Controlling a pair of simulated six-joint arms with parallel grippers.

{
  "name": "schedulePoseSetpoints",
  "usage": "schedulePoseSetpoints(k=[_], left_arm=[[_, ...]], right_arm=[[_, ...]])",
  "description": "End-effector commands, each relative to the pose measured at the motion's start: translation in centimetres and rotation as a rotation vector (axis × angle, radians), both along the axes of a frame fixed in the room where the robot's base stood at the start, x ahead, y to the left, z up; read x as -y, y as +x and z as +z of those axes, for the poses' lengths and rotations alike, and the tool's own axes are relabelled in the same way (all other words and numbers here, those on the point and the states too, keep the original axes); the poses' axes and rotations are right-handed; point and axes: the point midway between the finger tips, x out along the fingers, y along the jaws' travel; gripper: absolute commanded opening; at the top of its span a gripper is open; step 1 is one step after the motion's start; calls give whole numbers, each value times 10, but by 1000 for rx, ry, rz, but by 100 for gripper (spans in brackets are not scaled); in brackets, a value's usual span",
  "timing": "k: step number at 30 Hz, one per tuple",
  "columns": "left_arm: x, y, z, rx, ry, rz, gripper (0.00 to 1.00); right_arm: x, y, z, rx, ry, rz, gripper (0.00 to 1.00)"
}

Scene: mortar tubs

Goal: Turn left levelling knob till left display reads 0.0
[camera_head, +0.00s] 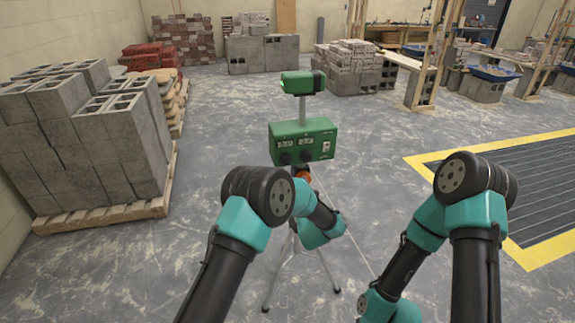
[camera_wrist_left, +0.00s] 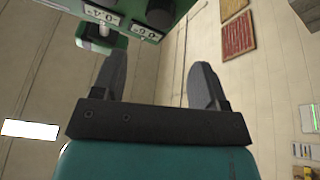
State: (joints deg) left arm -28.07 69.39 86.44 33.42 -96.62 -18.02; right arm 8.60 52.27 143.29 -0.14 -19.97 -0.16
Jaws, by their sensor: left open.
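A green levelling box (camera_head: 318,128) stands on a tripod (camera_head: 329,268) in the head view. Its front has two small displays, the left display (camera_head: 284,143) above the dark left levelling knob (camera_head: 284,158) and another display above the right knob (camera_head: 305,157). The wrist view shows the box upside down, with the left display (camera_wrist_left: 145,31) and left knob (camera_wrist_left: 160,15) near the top edge; its digits are too small to read surely. My right gripper is out of view.
A green instrument head (camera_head: 302,83) sits on a post above the box. Grey blocks on a pallet (camera_head: 107,214) stand at the left. A yellow-edged floor grate (camera_head: 520,185) lies at the right. The floor around the tripod is mostly clear.

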Motion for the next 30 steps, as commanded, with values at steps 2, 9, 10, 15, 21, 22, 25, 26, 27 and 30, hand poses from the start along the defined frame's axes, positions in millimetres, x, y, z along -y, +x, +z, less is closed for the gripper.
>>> schedulePoseSetpoints(k=[2, 9, 10, 15, 21, 22, 25, 26, 27, 30], left_arm=[[-5, 12, 6, 3, -1, 1, 67], [-16, 48, 20, 2, -1, 1, 67], [-18, 53, 22, 2, 0, 0, 67], [-25, 74, 31, 1, 0, 1, 67], [-28, 86, 36, 0, 0, -1, 67], [-28, 87, 36, 0, 0, -1, 67], [-29, 87, 36, -1, 1, -2, 67], [-29, 87, 36, -1, 1, -2, 67], [-28, 87, 36, -1, 1, -2, 67], [-29, 87, 36, -1, 1, -2, 65]], right_arm=[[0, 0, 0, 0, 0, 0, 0], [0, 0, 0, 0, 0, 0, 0], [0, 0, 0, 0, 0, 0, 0], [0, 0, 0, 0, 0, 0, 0], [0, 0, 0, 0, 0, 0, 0], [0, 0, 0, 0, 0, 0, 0], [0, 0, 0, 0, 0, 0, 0], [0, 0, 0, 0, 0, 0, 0], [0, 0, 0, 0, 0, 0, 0], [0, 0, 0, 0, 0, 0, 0]])
